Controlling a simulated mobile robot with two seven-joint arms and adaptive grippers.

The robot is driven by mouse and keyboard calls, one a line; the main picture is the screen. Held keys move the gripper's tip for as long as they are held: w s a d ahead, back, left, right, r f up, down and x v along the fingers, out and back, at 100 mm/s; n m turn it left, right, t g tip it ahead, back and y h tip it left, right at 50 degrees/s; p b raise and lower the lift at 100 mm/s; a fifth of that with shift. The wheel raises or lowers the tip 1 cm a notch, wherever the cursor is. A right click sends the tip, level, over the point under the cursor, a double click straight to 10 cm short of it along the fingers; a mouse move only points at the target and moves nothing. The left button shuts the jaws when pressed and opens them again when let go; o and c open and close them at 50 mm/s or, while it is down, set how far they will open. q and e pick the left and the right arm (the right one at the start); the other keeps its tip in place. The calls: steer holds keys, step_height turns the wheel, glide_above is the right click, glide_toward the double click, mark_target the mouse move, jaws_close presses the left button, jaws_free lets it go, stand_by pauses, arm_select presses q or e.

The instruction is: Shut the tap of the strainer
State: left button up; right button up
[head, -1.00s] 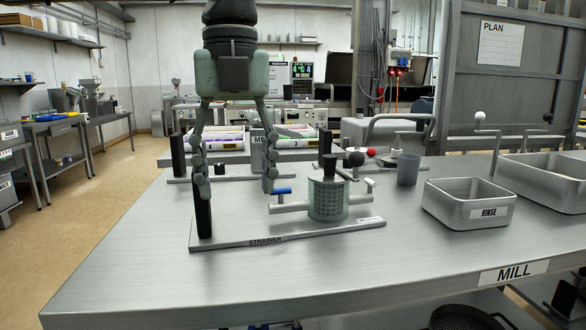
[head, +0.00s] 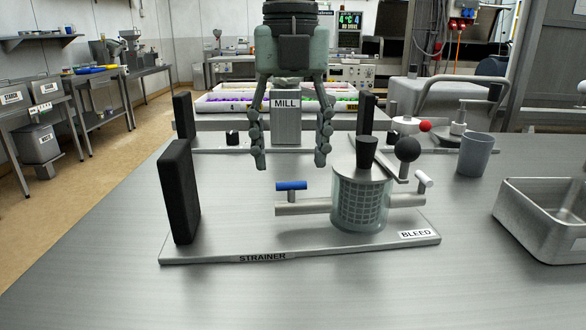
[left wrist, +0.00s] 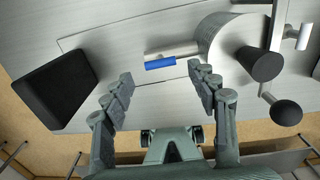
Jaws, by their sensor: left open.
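The strainer (head: 360,207) is a meshed metal cylinder with a black knob on its lid, standing on a base plate labelled STRAINER (head: 262,257). A tap with a blue handle (head: 291,186) sits on the pipe at its left; the handle lies along the pipe. The blue handle also shows in the left wrist view (left wrist: 160,63). A white-handled tap (head: 424,180) is on the right pipe, near a BLEED label. My left gripper (head: 291,165) is open and empty, above and apart from the blue handle, fingers pointing down. My right gripper is not in view.
A black upright block (head: 181,192) stands on the left end of the plate. A black ball (head: 407,150) on a lever is right of the lid. A grey cup (head: 475,155) and a metal basin (head: 545,217) stand to the right. The front of the table is clear.

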mark_target(291, 191)
arm_select(q)
step_height(291, 191, down, 3)
steer(key=shift+f, duration=0.4)
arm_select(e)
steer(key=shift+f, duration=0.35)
arm_select(q)
steer(key=c, duration=1.2)
steer(key=shift+o, duration=0.2)
steer(key=shift+w, duration=0.1)
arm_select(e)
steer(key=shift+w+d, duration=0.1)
